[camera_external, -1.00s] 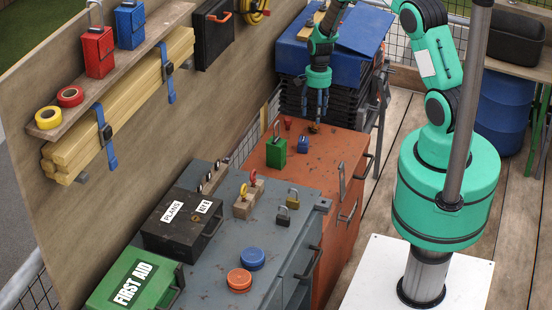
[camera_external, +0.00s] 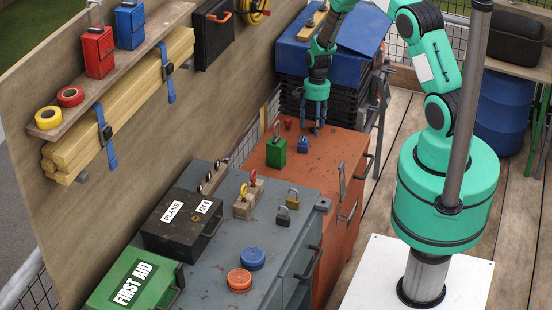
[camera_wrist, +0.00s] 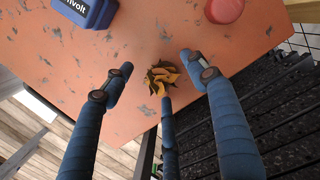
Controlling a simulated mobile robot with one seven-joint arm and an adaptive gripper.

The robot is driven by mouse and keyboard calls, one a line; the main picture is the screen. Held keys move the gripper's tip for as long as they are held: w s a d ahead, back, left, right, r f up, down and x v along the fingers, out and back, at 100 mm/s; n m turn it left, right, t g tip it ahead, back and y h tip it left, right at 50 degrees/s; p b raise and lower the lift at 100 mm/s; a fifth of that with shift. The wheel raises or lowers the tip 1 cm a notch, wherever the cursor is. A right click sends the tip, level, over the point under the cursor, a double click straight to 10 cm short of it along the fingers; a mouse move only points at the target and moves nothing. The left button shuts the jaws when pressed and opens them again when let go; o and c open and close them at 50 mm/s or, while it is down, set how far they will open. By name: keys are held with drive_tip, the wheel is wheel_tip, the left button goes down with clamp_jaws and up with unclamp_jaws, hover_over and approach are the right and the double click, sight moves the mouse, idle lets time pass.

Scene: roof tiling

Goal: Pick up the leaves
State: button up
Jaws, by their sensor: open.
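The leaves (camera_wrist: 161,79) are a small clump of brown and yellow-orange pieces on the orange cabinet top, near its edge in the wrist view. My gripper (camera_wrist: 156,76) is open, with its blue fingers spread around the clump and none clearly closed on it. In the external view my gripper (camera_external: 314,122) points down over the far end of the orange cabinet (camera_external: 324,155). There the leaves are hidden by the fingers.
A blue box (camera_wrist: 88,8) and a round red object (camera_wrist: 224,10) lie near the leaves. A green box (camera_external: 276,152) stands on the same cabinet. Black stacked crates (camera_wrist: 265,115) are just beyond the cabinet edge.

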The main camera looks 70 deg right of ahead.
drive_tip(key=shift+c, duration=0.5)
drive_tip(key=c, duration=0.8)
drive_tip(key=shift+r, duration=0.1)
drive_tip(key=shift+r, duration=0.45)
wheel_tip(320, 180, up, 3)
drive_tip(key=shift+p, duration=0.6)
drive_tip(key=s+a, duration=0.3)
drive_tip(key=s, duration=0.1)
drive_tip(key=s+a+p, duration=0.1)
drive_tip(key=s+a, duration=0.2)
drive_tip(key=s, duration=0.2)
drive_tip(key=s+a+r, duration=0.1)
drive_tip(key=s+a, duration=0.1)
drive_tip(key=s, duration=0.2)
drive_tip(key=shift+s+a+p, duration=0.2)
drive_tip(key=shift+a+p, duration=0.2)
